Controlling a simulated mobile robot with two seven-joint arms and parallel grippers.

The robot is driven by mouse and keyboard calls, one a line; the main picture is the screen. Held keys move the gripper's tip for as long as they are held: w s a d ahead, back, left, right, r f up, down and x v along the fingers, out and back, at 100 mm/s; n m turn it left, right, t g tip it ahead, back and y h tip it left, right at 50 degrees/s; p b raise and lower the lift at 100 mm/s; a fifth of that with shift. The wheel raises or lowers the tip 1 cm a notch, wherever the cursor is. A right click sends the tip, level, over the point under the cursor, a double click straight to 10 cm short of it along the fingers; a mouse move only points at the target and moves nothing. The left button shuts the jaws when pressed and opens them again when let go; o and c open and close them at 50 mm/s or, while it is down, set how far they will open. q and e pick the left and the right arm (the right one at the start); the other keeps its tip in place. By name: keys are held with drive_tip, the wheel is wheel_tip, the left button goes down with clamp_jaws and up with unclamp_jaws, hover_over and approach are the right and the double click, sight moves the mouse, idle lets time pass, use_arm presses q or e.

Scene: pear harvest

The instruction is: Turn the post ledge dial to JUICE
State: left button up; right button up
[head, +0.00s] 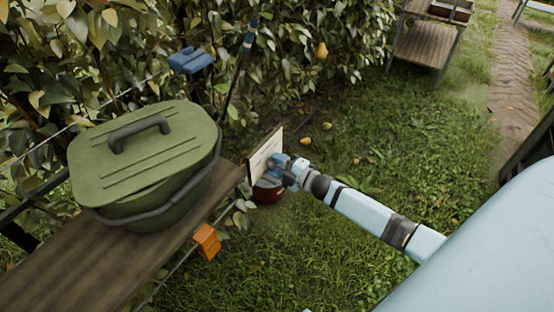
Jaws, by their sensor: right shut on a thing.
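My right gripper (273,171) reaches in from the right and is shut at the face of a small upright panel with a pale front (262,152). The panel stands at the far end of the wooden ledge (100,262) and is seen at a steep angle. The dial is hidden behind my fingers, which are closed on it. I cannot read the panel's marks or tell where the dial points. A dark red rounded thing (268,193) shows just below the gripper. My left gripper is not in view.
A green lidded tub (145,160) with a dark handle fills the ledge at left. An orange block (207,241) hangs at the ledge's edge, and a blue one (189,60) is by the hedge. Pears lie on the open grass. A wooden stand (420,45) is at the back.

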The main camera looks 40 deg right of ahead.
drive_tip(key=shift+r+m+p, duration=0.1)
drive_tip(key=shift+m+p, duration=0.5)
drive_tip(key=shift+m, duration=0.4)
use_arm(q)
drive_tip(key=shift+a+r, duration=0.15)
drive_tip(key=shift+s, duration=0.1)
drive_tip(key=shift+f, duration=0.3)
use_arm(e)
drive_tip(key=shift+m, duration=0.3)
drive_tip(key=o, duration=0.9)
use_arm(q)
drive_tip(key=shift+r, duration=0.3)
use_arm(e)
drive_tip(key=shift+o, duration=0.2)
